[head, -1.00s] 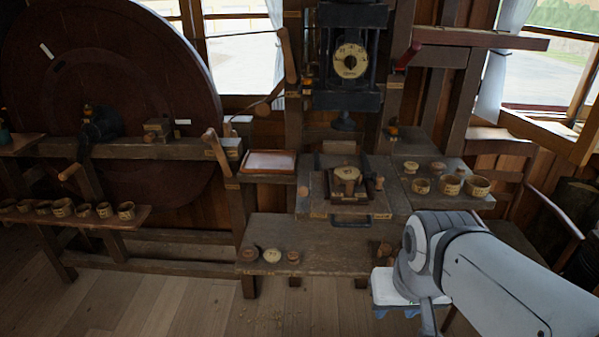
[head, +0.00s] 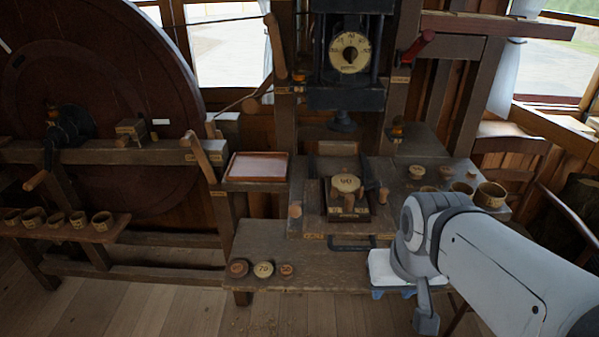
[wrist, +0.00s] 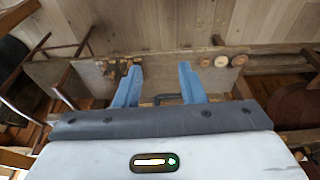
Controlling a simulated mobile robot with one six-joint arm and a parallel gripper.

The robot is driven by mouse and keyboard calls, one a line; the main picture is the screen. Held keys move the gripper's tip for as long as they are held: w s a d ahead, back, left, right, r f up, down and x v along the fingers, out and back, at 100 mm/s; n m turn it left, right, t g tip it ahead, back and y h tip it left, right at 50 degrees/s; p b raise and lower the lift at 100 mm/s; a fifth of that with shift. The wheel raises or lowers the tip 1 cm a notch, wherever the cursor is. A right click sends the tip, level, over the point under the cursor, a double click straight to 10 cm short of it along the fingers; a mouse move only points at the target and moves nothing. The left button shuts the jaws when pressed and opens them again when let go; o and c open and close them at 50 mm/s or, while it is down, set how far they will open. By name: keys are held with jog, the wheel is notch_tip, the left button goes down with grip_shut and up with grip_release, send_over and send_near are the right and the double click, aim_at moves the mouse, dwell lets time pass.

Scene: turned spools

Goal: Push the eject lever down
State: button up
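Several levers stand at the press; their labels are too small to read, so I cannot tell which is the eject lever. A long wooden lever (head: 275,47) points up left of the dial. A second wooden lever (head: 201,157) leans at the left of the pink-topped tray. A red-handled lever (head: 418,48) sticks out right of the press frame. My gripper (wrist: 158,68) is open and empty, its blue fingers apart in the wrist view. In the head view it is mostly hidden under my wrist, in front of the lower bench, away from all these levers.
The press bed holds a round piece marked 90 (head: 346,183). Several turned cups, including one at the right end (head: 490,195), stand on the right shelf. Three discs, one marked 70 (head: 263,269), lie on the lower bench (head: 320,270). A large wheel (head: 95,60) fills the left.

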jog(key=shift+o, duration=0.4)
jog(key=shift+s+a, duration=0.1)
jog(key=shift+a, duration=0.05)
jog(key=shift+o, duration=1.1)
jog(key=w+a+f+n+t+y+b, duration=0.2)
jog(key=w+a+f+t+b, duration=0.2)
jog(key=w, duration=0.6)
jog(key=a+f+b, duration=0.1)
jog(key=a+b, duration=0.1)
jog(key=a, duration=0.1)
jog(key=shift+w+n+t, duration=0.15)
jog(key=shift+n+t, duration=0.15)
jog(key=n+t+y+b, duration=0.1)
jog(key=n+t+b, duration=0.1)
jog(key=t+b, duration=0.6)
send_near(296, 213)
jog(key=w+f, duration=0.3)
jog(key=w, duration=0.1)
jog(key=shift+w+a+r+m+t+p, duration=0.15)
jog(key=shift+w+a+r+t+p, duration=0.15)
jog(key=shift+t, duration=0.25)
jog(key=shift+w+a+r+m+t+p, duration=0.15)
jog(key=shift+w+a+r+t+p, duration=0.15)
jog(key=shift+w+t, duration=0.2)
jog(key=w+p, duration=0.1)
jog(key=p, duration=0.2)
jog(key=shift+a, duration=0.1)
jog(key=p, duration=0.3)
jog(key=shift+w+p, duration=0.3)
jog(key=shift+w, duration=0.1)
